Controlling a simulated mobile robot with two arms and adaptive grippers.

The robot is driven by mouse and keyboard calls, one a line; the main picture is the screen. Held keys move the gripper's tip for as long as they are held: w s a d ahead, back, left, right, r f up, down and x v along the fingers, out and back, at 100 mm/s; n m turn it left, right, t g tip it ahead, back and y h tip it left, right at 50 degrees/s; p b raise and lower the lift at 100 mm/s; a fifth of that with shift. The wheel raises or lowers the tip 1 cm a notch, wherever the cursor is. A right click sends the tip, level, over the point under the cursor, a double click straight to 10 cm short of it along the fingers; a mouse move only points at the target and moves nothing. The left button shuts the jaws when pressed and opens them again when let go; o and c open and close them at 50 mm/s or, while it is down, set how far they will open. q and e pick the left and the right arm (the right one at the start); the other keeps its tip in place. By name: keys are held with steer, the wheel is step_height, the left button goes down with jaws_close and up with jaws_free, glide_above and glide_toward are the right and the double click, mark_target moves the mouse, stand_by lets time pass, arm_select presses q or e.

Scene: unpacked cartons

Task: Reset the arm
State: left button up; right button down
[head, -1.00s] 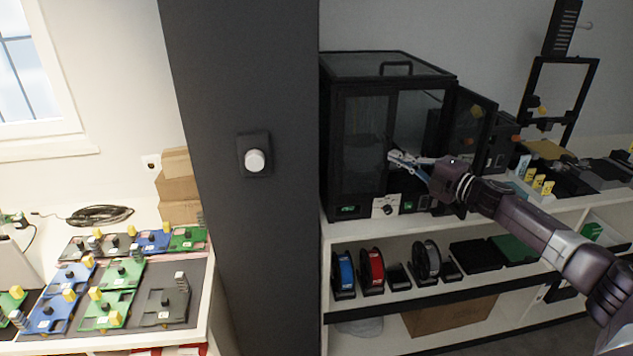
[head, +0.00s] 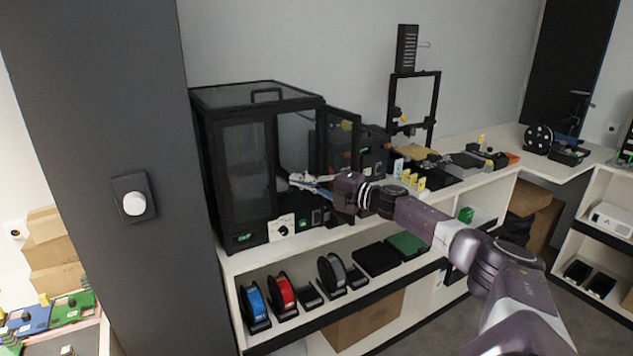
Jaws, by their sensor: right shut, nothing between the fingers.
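My right arm comes in from the lower right. My right gripper (head: 298,181) is shut and empty. It is in front of the black enclosed cabinet (head: 243,162), by its open front on the right side. Whether the fingertips are inside the opening or just before it, I cannot tell. The cabinet's right door (head: 341,142) stands swung open, behind my right wrist. My left gripper is not in view.
A dark column (head: 110,130) with a white knob stands at the left. Below the cabinet, a white shelf holds blue (head: 254,303) and red spools (head: 282,293). An open-frame printer (head: 414,105) and small yellow-marked items (head: 421,183) stand right of the cabinet. Floor shows at lower right.

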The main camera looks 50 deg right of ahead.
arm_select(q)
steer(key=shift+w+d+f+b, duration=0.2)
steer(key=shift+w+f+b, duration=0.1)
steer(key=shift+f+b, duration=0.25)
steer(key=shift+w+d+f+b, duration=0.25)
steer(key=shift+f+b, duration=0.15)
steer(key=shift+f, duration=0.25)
arm_select(e)
steer(key=d, duration=0.2)
steer(key=s+d, duration=0.1)
steer(key=d, duration=0.2)
steer(key=shift+s+d+r, duration=0.1)
steer(key=shift+d+r, duration=0.05)
steer(key=shift+r, duration=0.05)
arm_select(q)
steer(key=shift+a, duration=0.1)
